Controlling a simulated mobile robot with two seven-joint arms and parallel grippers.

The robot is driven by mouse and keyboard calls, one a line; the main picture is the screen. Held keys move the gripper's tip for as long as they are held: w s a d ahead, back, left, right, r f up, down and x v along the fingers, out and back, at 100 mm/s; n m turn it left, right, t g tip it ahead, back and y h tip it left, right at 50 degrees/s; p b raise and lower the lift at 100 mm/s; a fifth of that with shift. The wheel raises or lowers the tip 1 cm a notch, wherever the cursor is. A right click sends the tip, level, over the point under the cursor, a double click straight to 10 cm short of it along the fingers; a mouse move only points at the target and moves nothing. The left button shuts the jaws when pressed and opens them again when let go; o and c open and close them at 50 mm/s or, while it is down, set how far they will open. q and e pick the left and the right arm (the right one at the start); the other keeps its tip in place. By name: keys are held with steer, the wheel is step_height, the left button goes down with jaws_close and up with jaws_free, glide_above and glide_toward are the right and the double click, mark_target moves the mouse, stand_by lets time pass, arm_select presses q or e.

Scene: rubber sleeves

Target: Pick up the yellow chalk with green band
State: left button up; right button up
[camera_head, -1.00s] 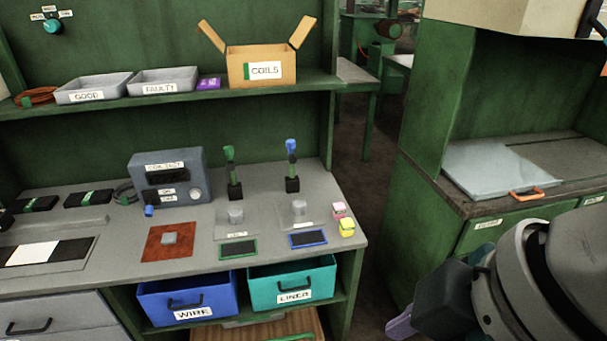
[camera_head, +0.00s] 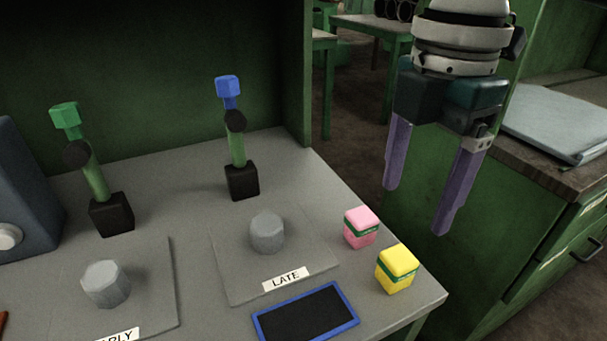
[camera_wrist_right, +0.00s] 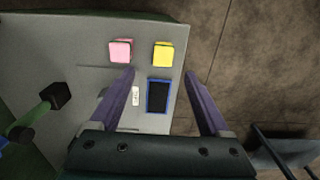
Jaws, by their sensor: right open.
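The yellow chalk (camera_head: 397,268) is a small block with a green band, standing near the right front corner of the grey bench top. It also shows in the right wrist view (camera_wrist_right: 163,54), ahead of the fingers. A pink chalk (camera_head: 361,227) with a green band stands just behind and left of it, and shows in the right wrist view (camera_wrist_right: 121,51). My right gripper (camera_head: 416,212) is open and empty, with purple fingers pointing down. It hangs above and beyond the bench's right edge, apart from both chalks. My left gripper is out of view.
A blue-framed black slate (camera_head: 306,312) lies left of the yellow chalk. A grey knob (camera_head: 267,232) sits on the plate labelled LATE. A blue-topped lever (camera_head: 237,150) and a green-topped lever (camera_head: 95,180) stand behind. Open floor separates the bench from a green cabinet (camera_head: 500,200).

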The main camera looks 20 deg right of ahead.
mark_target(400, 257)
steer(key=f, duration=0.2)
steer(key=s+f, duration=0.1)
steer(key=f, duration=0.3)
steer(key=f+b, duration=0.1)
steer(key=f, duration=0.2)
steer(key=shift+w+a+f, duration=0.1)
steer(key=shift+w+f, duration=0.1)
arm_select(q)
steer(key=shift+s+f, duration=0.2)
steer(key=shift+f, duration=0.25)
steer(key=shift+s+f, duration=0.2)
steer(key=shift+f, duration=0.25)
arm_select(e)
jaws_close()
